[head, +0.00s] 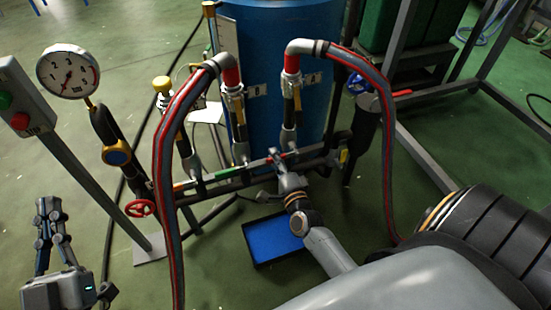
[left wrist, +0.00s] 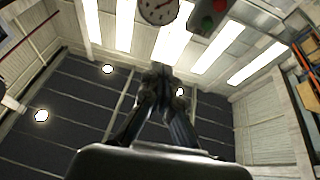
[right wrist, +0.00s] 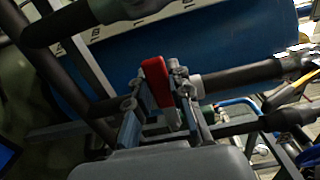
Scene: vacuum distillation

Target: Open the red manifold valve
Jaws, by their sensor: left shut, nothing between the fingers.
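The red manifold valve shows in the right wrist view as a red lever handle (right wrist: 156,82), standing between the fingers of my right gripper (right wrist: 158,98). In the head view my right gripper (head: 277,160) reaches the middle of the dark manifold pipe (head: 215,182), and only a bit of red shows at its tips. The fingers stand on both sides of the handle; whether they press on it is unclear. The valve body is partly hidden. My left gripper (head: 49,205) is shut and empty, pointing up at the lower left, away from the manifold. Its fingers meet in the left wrist view (left wrist: 160,75).
A red handwheel (head: 140,208) sits at the manifold's left end, a blue knob (head: 357,84) at the right. Hoses (head: 165,175) arch over the manifold. A blue drum (head: 275,60) stands behind. A gauge (head: 68,72) and button box (head: 22,108) stand left. A blue tray (head: 272,242) lies below.

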